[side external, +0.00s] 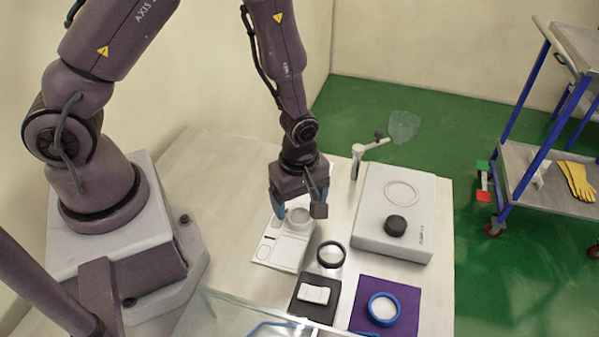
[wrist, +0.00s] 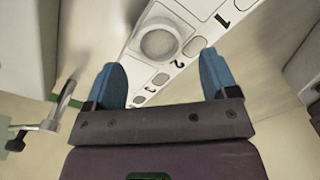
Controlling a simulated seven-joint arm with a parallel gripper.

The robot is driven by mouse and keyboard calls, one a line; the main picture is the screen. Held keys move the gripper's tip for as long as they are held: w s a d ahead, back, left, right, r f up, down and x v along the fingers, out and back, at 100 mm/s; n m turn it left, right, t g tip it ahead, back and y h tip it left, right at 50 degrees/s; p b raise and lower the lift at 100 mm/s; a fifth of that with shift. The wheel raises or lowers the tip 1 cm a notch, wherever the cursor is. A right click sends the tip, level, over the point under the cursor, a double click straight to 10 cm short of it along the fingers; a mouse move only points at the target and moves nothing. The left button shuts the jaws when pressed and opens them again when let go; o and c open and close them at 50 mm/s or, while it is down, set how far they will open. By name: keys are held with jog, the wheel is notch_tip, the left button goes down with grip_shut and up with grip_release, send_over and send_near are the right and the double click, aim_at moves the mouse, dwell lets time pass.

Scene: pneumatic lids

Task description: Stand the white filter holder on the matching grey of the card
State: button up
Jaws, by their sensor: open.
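The white filter holder (side external: 299,216), a pale ring with a greyish disc, is on the white card (side external: 272,251). In the wrist view the filter holder (wrist: 159,41) sits beside the printed 2 on the card (wrist: 200,12), covering most of the patch there, so that patch's grey is hidden. Smaller grey ovals show along the card by the numbers. My gripper (side external: 299,207) has blue fingers and is open. In the wrist view my gripper (wrist: 160,65) has its fingertips apart, with the holder beyond them and nothing held between them.
A black ring (side external: 331,254) lies right of the card. A blue ring (side external: 383,308) lies on a purple mat (side external: 405,290), and a white block (side external: 315,294) on a black mat. A pale pump box (side external: 400,240) stands at right. A clear panel edges the front.

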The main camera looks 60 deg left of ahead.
notch_tip(320, 180, up, 9)
notch_tip(320, 180, up, 13)
jog(key=m+t, duration=0.3)
jog(key=m, duration=0.5)
send_over(300, 217)
jog(key=s+a, duration=0.2)
jog(key=s+a+r+m+t, duration=0.2)
jog(key=s+r+m, duration=0.6)
jog(key=r+m, duration=0.1)
jog(key=shift+s+a+m+t, duration=0.2)
jog(key=shift+s+m+t, duration=0.1)
jog(key=shift+m, duration=0.2)
